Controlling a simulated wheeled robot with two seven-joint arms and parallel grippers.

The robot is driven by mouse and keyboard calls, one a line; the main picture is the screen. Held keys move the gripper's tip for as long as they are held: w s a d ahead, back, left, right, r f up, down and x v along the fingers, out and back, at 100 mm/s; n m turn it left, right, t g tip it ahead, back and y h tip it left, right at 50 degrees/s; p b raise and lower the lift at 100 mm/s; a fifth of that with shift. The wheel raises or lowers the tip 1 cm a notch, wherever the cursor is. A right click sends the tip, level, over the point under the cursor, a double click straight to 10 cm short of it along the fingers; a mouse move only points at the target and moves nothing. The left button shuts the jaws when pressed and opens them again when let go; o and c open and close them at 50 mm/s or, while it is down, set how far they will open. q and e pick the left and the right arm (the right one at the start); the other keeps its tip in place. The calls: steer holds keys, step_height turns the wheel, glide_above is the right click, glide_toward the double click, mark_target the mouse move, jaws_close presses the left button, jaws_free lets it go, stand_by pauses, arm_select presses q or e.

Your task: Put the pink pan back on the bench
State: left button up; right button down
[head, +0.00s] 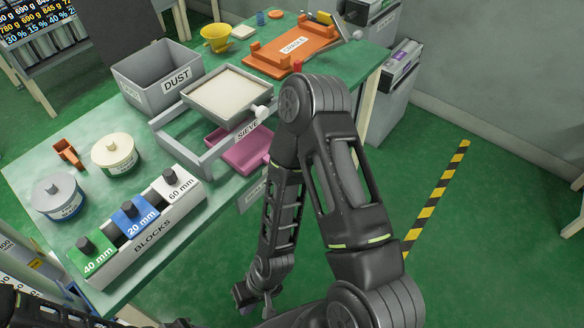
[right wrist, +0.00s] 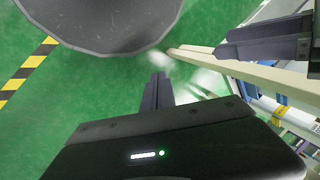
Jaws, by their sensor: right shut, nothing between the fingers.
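The pink pan (head: 240,150) is low in the grey sieve stand on the bench (head: 135,215), beneath the sieve tray (head: 227,95). The stand's frame hides part of it, and its right side is near the bench edge. My right gripper (head: 248,298) is shut and empty, low over the floor in front of the bench and well apart from the pan. Its shut fingers (right wrist: 157,92) also show in the right wrist view, with the pan out of that view. My left gripper cannot be made out.
A grey DUST bin (head: 160,78) stands behind the sieve. An orange cradle (head: 290,47) and yellow funnel (head: 216,38) are farther back. Open green floor lies to the right.

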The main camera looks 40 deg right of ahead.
steer(key=w+d+r+n+h+b, duration=0.1)
steer(key=w+d+r+n, duration=0.2)
steer(key=w+d+r, duration=0.95)
steer(key=d+r+h, duration=0.1)
steer(key=d+r, duration=0.5)
steer(key=r, duration=0.4)
steer(key=s+d+r+n+h+b, duration=0.1)
steer(key=d+r+h, duration=0.1)
steer(key=d+r, duration=0.5)
step_height(320, 180, up, 3)
steer(key=shift+s+d+g, duration=0.15)
steer(key=shift+d+g, duration=0.05)
steer(key=shift+g, duration=0.1)
